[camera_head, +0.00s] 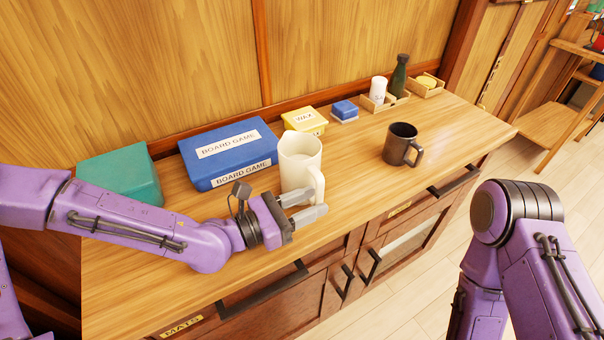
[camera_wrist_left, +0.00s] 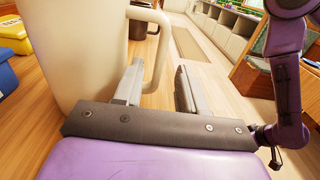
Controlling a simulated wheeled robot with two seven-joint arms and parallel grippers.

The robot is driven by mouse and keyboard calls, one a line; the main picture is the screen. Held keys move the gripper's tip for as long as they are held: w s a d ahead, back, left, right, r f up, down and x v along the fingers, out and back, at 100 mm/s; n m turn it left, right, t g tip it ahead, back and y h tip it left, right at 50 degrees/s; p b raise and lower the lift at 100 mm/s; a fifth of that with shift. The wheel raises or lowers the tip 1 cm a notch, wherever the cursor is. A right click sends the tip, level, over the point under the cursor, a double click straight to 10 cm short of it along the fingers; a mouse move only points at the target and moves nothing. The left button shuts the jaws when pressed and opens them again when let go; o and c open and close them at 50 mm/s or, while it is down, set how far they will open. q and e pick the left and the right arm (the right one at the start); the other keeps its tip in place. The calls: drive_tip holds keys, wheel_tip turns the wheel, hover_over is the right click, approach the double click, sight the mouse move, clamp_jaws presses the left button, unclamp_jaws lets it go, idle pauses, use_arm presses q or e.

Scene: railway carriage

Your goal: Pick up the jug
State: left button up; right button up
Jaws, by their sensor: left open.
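The cream jug (camera_head: 298,160) stands upright on the wooden counter, its handle on the right, front side. My left gripper (camera_head: 303,207) is open in front of the jug, low beside its handle. In the left wrist view the jug (camera_wrist_left: 72,50) fills the left side. Its handle (camera_wrist_left: 162,50) stands beyond and between the two open fingers of my left gripper (camera_wrist_left: 160,88); I cannot tell if they touch it. My right arm shows at the right of the head view, but its gripper is out of view.
Behind the jug are a blue board game box (camera_head: 228,152), a yellow wax box (camera_head: 304,121) and a small blue box (camera_head: 344,110). A dark mug (camera_head: 401,144) stands to the right. A teal box (camera_head: 122,174) is at left.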

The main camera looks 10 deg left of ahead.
use_arm(q)
drive_tip(key=x, duration=0.4)
drive_tip(key=shift+w+d+f+p, duration=0.15)
drive_tip(key=shift+w+d+p, duration=0.15)
drive_tip(key=shift+p, duration=0.05)
drive_tip(key=shift+a, duration=0.15)
clamp_jaws()
idle(0.9)
